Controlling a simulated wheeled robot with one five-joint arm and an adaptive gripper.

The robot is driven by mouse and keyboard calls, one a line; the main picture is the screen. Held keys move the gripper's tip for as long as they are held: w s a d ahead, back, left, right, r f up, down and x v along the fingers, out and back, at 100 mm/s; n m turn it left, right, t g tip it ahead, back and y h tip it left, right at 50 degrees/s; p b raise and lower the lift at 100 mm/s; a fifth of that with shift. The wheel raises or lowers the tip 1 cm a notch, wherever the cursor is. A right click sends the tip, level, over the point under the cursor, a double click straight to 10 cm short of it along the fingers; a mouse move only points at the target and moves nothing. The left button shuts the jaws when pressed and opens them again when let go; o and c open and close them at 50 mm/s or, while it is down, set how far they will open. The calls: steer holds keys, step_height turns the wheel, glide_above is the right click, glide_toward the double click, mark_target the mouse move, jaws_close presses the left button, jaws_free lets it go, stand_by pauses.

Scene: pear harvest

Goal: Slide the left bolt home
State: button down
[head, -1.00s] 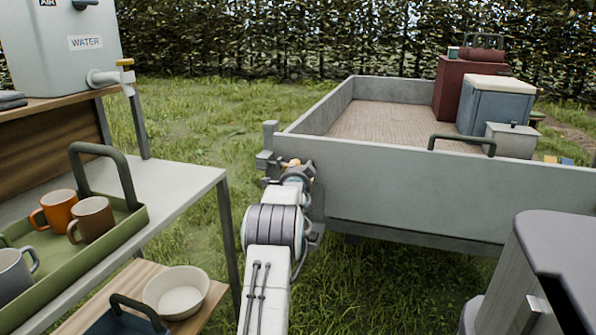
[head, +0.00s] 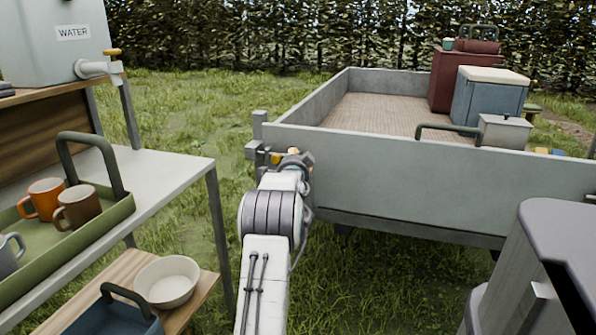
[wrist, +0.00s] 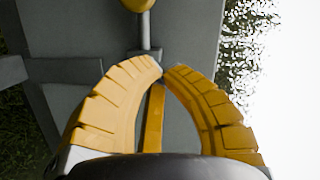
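The left bolt shows in the wrist view as a grey rod (wrist: 145,32) with a yellow knob (wrist: 138,4) at the top edge of the picture. My gripper (wrist: 163,67) has its two yellow fingers curved together, tips touching or nearly so, just short of the rod's near end. A yellow strip (wrist: 153,118) shows behind the fingers; I cannot tell what it belongs to. In the head view my arm reaches to the left end of the trailer's tailgate (head: 420,185). There the wrist hides most of the bolt.
A shelf unit (head: 165,180) stands at left with a green tray (head: 70,250), mugs and a white bowl (head: 167,280). The trailer bed (head: 375,115) carries a blue cooler (head: 488,98) and a red box (head: 445,82) at right. Grass lies between shelf and trailer.

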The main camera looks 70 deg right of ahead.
steer(key=v, duration=0.8)
steer(key=shift+s+a, duration=0.2)
steer(key=shift+a, duration=0.15)
stand_by(0.7)
